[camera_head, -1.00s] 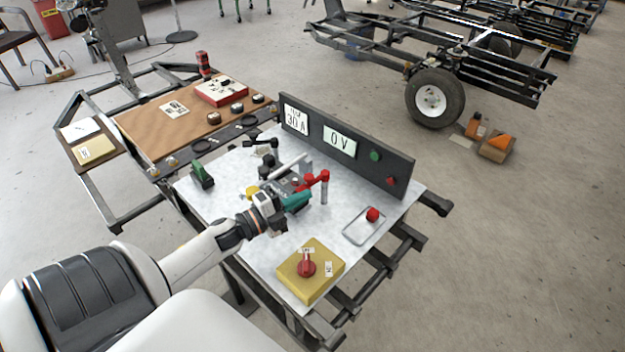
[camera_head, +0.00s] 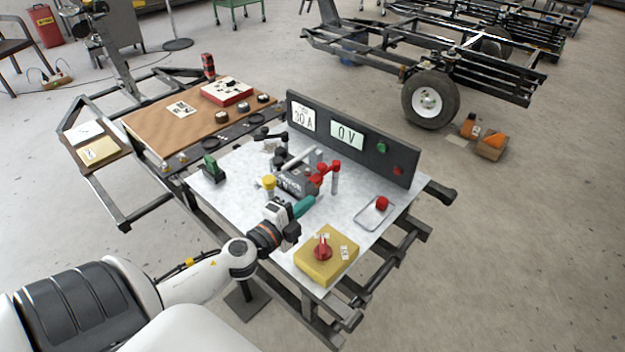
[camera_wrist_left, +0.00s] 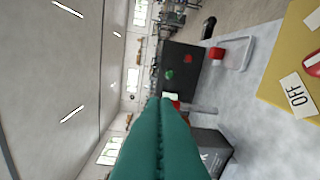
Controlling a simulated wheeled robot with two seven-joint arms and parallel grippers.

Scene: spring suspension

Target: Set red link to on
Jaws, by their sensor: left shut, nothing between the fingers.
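The red link (camera_head: 324,172) is on the grey device (camera_head: 294,180) in the middle of the white table, beside a short grey post (camera_head: 335,184). Its red end is at the top of this post; I cannot tell whether it is seated. My left gripper (camera_head: 308,204), with teal fingers, is shut and empty in front of the device, apart from the link. In the left wrist view, the shut fingers (camera_wrist_left: 165,125) cover most of the link; only a bit of red (camera_wrist_left: 176,104) shows beside them. My right gripper is not in view.
A yellow box (camera_head: 328,262) with a red rotary knob (camera_head: 322,248) stands at the table's front. A dark panel (camera_head: 365,148) reading 30 A and 0 V stands behind. A tray (camera_head: 371,218) with a red knob (camera_head: 382,203) lies right. A black link (camera_head: 268,138) is at the back left.

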